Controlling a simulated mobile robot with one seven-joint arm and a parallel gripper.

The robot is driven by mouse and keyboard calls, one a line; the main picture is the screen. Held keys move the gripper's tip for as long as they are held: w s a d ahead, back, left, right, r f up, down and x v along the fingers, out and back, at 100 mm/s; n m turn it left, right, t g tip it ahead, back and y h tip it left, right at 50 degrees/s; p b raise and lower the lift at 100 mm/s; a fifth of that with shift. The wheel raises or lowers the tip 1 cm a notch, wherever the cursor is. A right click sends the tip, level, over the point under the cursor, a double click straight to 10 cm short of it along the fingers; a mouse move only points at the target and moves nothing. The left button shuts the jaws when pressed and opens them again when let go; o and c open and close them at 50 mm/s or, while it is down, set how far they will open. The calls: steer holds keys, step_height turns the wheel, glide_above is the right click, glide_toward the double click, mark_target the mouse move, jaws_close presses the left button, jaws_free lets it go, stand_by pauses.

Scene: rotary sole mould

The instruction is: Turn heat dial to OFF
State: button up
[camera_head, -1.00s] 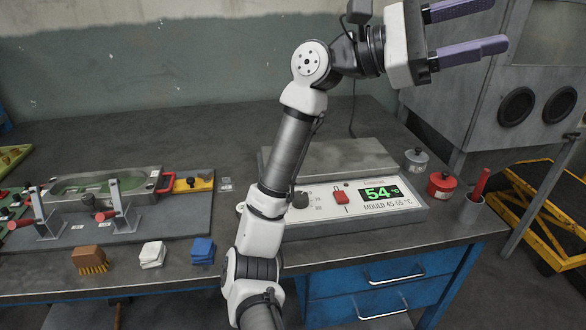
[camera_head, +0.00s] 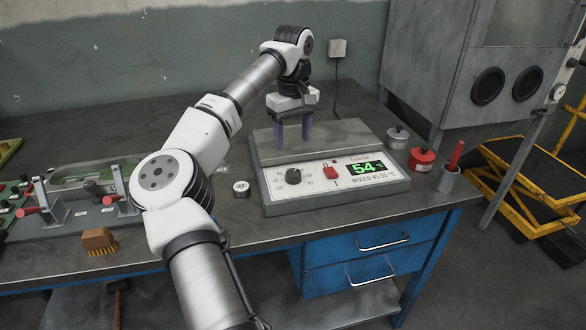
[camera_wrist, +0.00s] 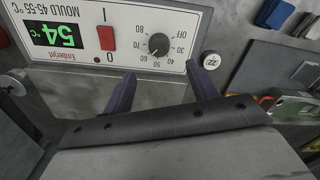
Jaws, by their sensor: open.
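The heat dial (camera_head: 293,176) is a round black knob on the sloping white front panel of the heater unit (camera_head: 385,188). In the wrist view the dial (camera_wrist: 158,44) appears upside down, with OFF and numbers from 30 to 80 around it. Its exact pointer setting is too small to read surely. The green display (camera_head: 367,168) reads 54 °C. My gripper (camera_head: 292,140) is open and empty, pointing down over the unit's grey top plate, behind the dial. In the wrist view, its fingertips (camera_wrist: 160,72) straddle the dial's line of sight without touching it.
A red rocker switch (camera_head: 331,171) sits close beside the dial. A small round white-topped item (camera_head: 241,188) stands left of the unit. A grey pot (camera_head: 397,138), a red pot (camera_head: 422,160) and a cup (camera_head: 447,180) stand right. A brush (camera_head: 99,241) lies at the left front.

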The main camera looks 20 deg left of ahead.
mark_target(294, 172)
step_height(294, 172, down, 10)
steer(key=shift+f+p, duration=0.15)
steer(key=shift+p, duration=0.75)
steer(key=c, duration=1)
